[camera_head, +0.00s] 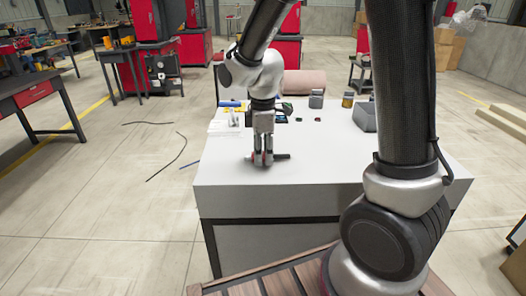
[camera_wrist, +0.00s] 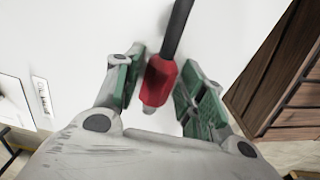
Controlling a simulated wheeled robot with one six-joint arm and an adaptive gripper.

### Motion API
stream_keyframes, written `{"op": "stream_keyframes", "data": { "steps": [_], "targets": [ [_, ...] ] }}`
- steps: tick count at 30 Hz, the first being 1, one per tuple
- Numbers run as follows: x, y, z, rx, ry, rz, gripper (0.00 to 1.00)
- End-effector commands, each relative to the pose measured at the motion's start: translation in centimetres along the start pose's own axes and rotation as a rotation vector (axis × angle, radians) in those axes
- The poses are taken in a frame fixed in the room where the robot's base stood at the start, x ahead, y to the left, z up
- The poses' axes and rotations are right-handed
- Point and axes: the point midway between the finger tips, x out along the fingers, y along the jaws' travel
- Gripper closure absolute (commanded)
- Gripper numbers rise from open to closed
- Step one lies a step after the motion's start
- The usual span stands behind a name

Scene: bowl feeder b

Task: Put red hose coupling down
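The red hose coupling (camera_wrist: 161,78) lies on the white tabletop between my gripper's fingers, with a dark rod-like end (camera_wrist: 177,28) running up the wrist view and a greyish tip facing the palm. In the head view the dark end (camera_head: 282,156) points right along the table. My gripper (camera_wrist: 160,88) has green-padded fingers on both sides of the coupling, with narrow gaps showing, so it looks open. In the head view my gripper (camera_head: 262,160) points straight down at the table's front left and partly hides the coupling.
The white table (camera_head: 320,160) has clear room right of my gripper. Behind are small dark and red parts (camera_head: 318,119), a grey container (camera_head: 316,99), a yellowish jar (camera_head: 348,100) and a grey bin (camera_head: 364,116). A brown slatted wooden surface (camera_head: 285,281) is in front.

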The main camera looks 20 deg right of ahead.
Motion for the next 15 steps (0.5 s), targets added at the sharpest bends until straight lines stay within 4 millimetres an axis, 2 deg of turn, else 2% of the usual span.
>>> {"op": "stream_keyframes", "data": {
  "steps": [10,15],
  "targets": [
    [-0.2,0.0,0.0,0.0,0.0,0.0,0.5],
    [-2.2,0.1,0.0,0.0,0.002,0.003,0.5]
  ]
}}
